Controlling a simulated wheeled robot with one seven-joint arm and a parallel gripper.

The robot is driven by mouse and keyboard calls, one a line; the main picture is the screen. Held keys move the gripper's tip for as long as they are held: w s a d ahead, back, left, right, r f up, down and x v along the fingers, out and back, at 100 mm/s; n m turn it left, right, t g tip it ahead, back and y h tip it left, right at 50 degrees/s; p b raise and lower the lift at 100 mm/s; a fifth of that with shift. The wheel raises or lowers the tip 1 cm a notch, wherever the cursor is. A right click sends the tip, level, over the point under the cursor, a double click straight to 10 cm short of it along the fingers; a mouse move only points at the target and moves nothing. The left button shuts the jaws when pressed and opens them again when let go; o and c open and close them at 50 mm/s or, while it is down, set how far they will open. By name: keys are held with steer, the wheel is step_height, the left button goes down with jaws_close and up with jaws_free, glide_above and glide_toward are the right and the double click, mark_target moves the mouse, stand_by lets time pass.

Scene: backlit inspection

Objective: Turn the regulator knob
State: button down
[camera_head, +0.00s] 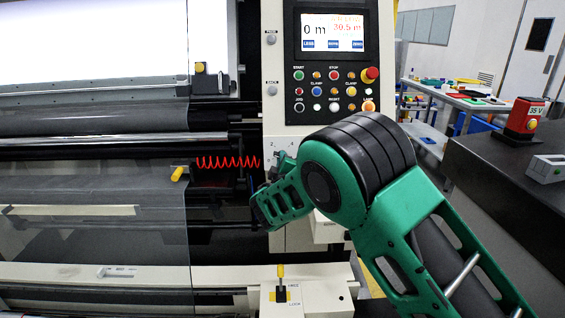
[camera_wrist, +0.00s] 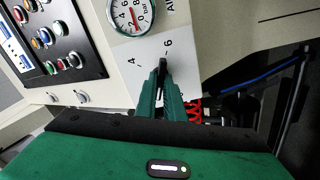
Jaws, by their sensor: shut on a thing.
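The regulator knob (camera_wrist: 163,64) shows in the wrist view as a narrow black piece on a pale panel marked with 4 and 6. My gripper (camera_wrist: 163,78) is shut on it, with a green finger on each side. The fingers hide most of the knob and part of its scale. A round pressure gauge (camera_wrist: 131,15) with a red needle sits beside it, partly cut off by the frame's top edge. In the head view my green arm reaches to the panel below the control screen, and the knob itself cannot be made out there.
A control panel (camera_head: 331,105) with a screen and several coloured buttons is above my arm. A red coiled hose (camera_head: 228,162) and a yellow-ended handle (camera_head: 179,173) are to the left. A dark bench (camera_head: 500,190) with a red box (camera_head: 524,118) stands at the right.

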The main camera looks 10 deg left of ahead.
steer(key=n, duration=1)
steer(key=shift+s+f, duration=0.1)
steer(key=shift+f, duration=0.3)
steer(key=shift+f+n, duration=0.1)
steer(key=shift+n, duration=0.3)
steer(key=c, duration=1.9)
jaws_free()
steer(key=shift+o, duration=0.2)
steer(key=shift+r, duration=0.2)
steer(key=v, duration=1)
steer(key=shift+s, duration=0.3)
steer(key=shift+d, duration=0.15)
